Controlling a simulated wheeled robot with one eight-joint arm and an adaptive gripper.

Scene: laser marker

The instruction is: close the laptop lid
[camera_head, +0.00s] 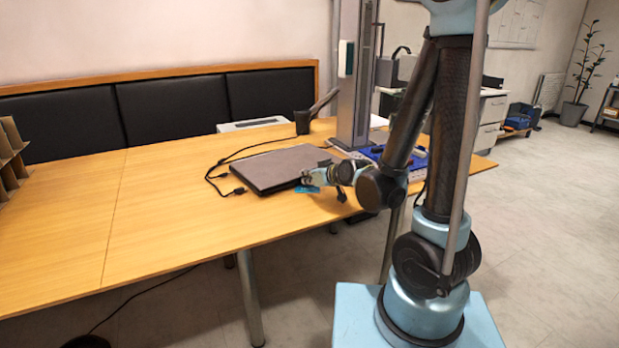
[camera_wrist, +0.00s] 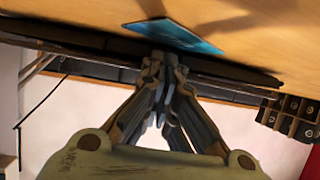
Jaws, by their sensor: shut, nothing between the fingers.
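The dark grey laptop (camera_head: 280,166) lies on the wooden table. Its lid looks flat down on its base, with no screen or keyboard visible. My gripper (camera_head: 306,177) is at the laptop's front right corner in the head view. Whether it touches the laptop cannot be told. In the wrist view my gripper (camera_wrist: 165,62) has its fingers together with nothing between them.
A small blue card (camera_head: 308,189) lies by the table's front edge below my gripper; it also shows in the wrist view (camera_wrist: 172,36). Black cables (camera_head: 222,170) lie left of the laptop. A grey column (camera_head: 354,90) and blue tray (camera_head: 414,160) stand right.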

